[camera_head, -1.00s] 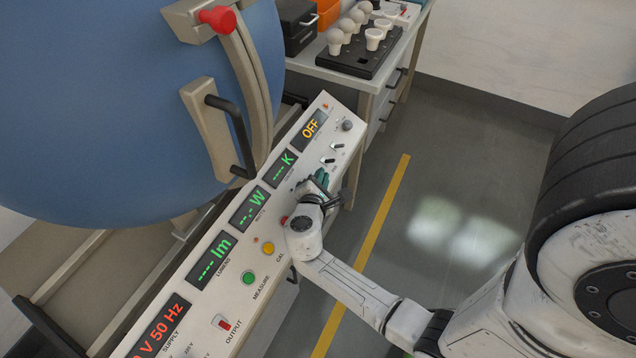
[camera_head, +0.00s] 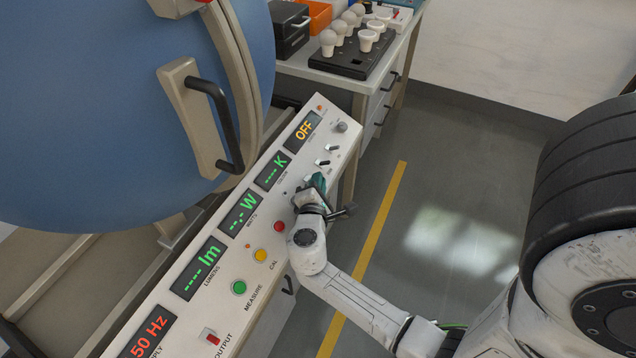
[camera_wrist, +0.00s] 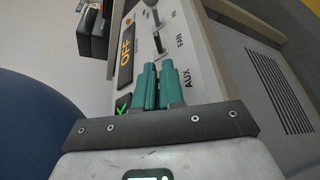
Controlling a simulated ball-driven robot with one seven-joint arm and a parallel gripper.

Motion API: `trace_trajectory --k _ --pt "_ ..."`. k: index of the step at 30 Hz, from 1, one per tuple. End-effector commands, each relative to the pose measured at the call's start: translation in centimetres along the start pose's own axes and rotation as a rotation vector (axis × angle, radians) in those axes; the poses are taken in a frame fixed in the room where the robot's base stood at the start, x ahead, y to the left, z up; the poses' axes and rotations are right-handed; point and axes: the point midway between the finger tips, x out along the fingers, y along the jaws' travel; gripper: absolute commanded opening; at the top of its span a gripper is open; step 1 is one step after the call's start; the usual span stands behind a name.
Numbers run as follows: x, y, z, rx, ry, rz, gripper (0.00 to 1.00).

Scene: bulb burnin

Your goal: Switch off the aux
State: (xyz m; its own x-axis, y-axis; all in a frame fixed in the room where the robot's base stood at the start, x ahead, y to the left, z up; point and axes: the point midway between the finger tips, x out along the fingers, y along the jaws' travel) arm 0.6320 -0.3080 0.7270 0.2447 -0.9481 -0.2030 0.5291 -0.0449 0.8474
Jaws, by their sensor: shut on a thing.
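The control panel (camera_head: 262,290) is a long white sloping console. The AUX label (camera_wrist: 168,77) shows in the wrist view, just beside my green fingertips. My gripper (camera_head: 317,183) is at the panel's face below the toggle switches; its fingertips also show in the wrist view (camera_wrist: 155,72). The two fingers are close together and shut on the aux switch, which they hide. Its lever position cannot be seen. The fan switch (camera_wrist: 158,42), a small lever beside the FAN label, stands just beyond the fingertips. It also shows in the head view (camera_head: 322,162).
Another toggle (camera_head: 331,148) and a knob (camera_head: 341,127) lie farther up. An amber display (camera_head: 303,130) reads OFF. Red (camera_head: 279,226), yellow (camera_head: 260,255) and green (camera_head: 239,287) buttons lie lower down. The blue sphere (camera_head: 90,110) is at left. A bulb tray (camera_head: 350,60) stands behind.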

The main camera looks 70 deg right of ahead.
Motion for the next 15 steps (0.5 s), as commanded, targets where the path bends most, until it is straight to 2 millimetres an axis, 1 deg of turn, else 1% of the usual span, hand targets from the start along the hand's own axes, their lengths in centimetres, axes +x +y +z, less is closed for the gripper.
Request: trace_trajectory --k 1,4,11,15 --pt "-0.03 -0.09 -0.03 0.000 0.001 -0.001 0.09" --pt "-0.02 -0.08 -0.03 -0.001 0.001 -0.001 0.19" --pt "-0.04 -0.05 -0.02 -0.001 0.001 -0.001 0.19" --pt "-0.84 -0.03 -0.07 -0.002 0.003 0.000 0.19"
